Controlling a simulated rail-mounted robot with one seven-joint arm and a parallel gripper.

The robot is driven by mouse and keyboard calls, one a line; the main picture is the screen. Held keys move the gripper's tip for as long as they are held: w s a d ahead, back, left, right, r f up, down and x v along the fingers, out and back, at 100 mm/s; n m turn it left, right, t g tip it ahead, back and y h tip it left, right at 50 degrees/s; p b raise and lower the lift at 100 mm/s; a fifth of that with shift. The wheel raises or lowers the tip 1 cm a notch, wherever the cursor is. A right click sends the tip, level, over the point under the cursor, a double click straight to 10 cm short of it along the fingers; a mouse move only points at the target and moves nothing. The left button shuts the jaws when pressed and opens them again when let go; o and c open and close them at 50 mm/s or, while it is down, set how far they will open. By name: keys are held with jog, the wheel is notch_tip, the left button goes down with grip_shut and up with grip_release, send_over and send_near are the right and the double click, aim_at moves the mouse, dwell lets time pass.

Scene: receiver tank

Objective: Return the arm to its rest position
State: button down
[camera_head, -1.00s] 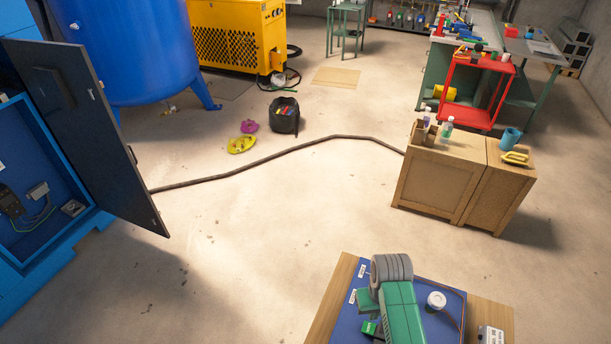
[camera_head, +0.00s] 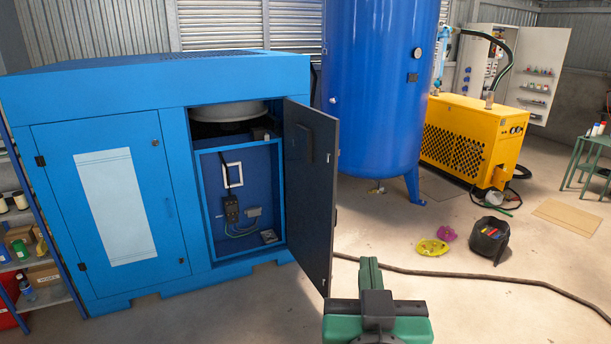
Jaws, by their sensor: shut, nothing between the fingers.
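Part of my arm (camera_head: 376,326) shows at the bottom centre of the head view, as green links with a dark grey joint between them. One narrow green link points up and away, just right of the open cabinet door. The lower part of the arm is cut off by the frame's bottom edge. No gripper fingers can be made out, so my gripper is not in view. No object is seen held.
A blue cabinet (camera_head: 100,195) stands left, its dark door (camera_head: 312,190) open close to my arm. A blue tank (camera_head: 375,100) and yellow machine (camera_head: 465,150) stand behind. A dark hose (camera_head: 480,277), black bucket (camera_head: 489,240) and yellow item (camera_head: 431,247) lie on the floor.

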jog(key=s+a+r+n+t+y, duration=0.1)
jog(key=s+a+r+t+y, duration=0.15)
jog(key=s+a+r, duration=0.45)
jog(key=s+a+r+n+t+y, duration=0.1)
jog(key=s+a+r+t, duration=0.3)
jog(key=s+r, duration=0.45)
notch_tip(320, 180, up, 13)
jog(key=w+p, duration=0.1)
jog(key=p, duration=1.2)
jog(key=shift+w+r+m+p, duration=0.2)
jog(key=shift+w+m+p, duration=0.1)
jog(key=shift+w+p, duration=0.1)
jog(key=shift+d, duration=0.1)
